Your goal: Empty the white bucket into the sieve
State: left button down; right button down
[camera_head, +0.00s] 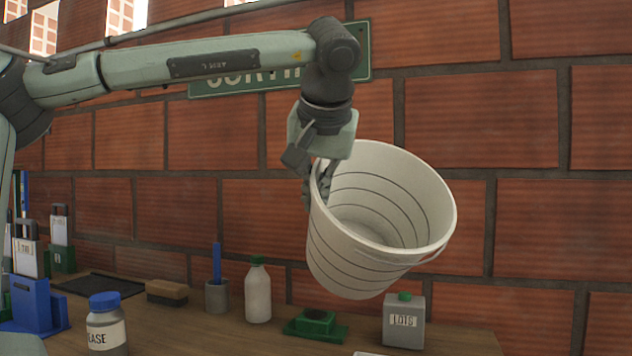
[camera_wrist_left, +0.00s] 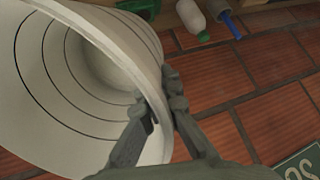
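The left wrist view shows the fingers (camera_wrist_left: 160,104) on either side of the wall of the bucket (camera_wrist_left: 85,60). No sieve can be seen in either view. My right gripper is not in view.
The wooden bench (camera_head: 210,325) below holds a white bottle (camera_head: 258,295), a green block (camera_head: 315,323), a grey LOTS box (camera_head: 403,323), a brush (camera_head: 167,292), a blue-capped jar (camera_head: 106,325) and a pen cup (camera_head: 216,296). A brick wall (camera_head: 540,230) stands close behind.

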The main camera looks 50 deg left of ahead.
aim_at(315, 256)
pick_arm(q)
jog(key=shift+w+a+f+g+h+p, duration=0.15)
jog(key=shift+a+f+g+h+p, duration=0.15)
jog(key=shift+h+p, duration=0.6)
jog(key=shift+w+a+f+g+h, duration=0.15)
jog(key=shift+f+g+h, duration=0.2)
jog(key=shift+f+h, duration=0.2)
jog(key=shift+w+a+f+g+h, duration=0.1)
jog(key=shift+f+g+h, duration=0.25)
jog(key=shift+f+h, duration=0.15)
jog(key=f+h, duration=0.1)
jog(key=f+g+h, duration=0.1)
jog(key=f, duration=0.1)
jog(key=f+h, duration=0.1)
jog(key=shift+s+d+f+g, duration=0.3)
jog(key=shift+d, duration=0.1)
jog(key=shift+d+f+n+g+h, duration=0.15)
jog(key=shift+f+n+g+h, duration=0.15)
jog(key=shift+f+h, duration=0.35)
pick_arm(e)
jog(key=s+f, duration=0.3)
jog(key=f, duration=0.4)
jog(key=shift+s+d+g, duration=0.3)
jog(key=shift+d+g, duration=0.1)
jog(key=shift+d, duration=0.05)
pick_arm(q)
jog(key=shift+f, duration=0.1)
jog(key=shift+s, duration=0.1)
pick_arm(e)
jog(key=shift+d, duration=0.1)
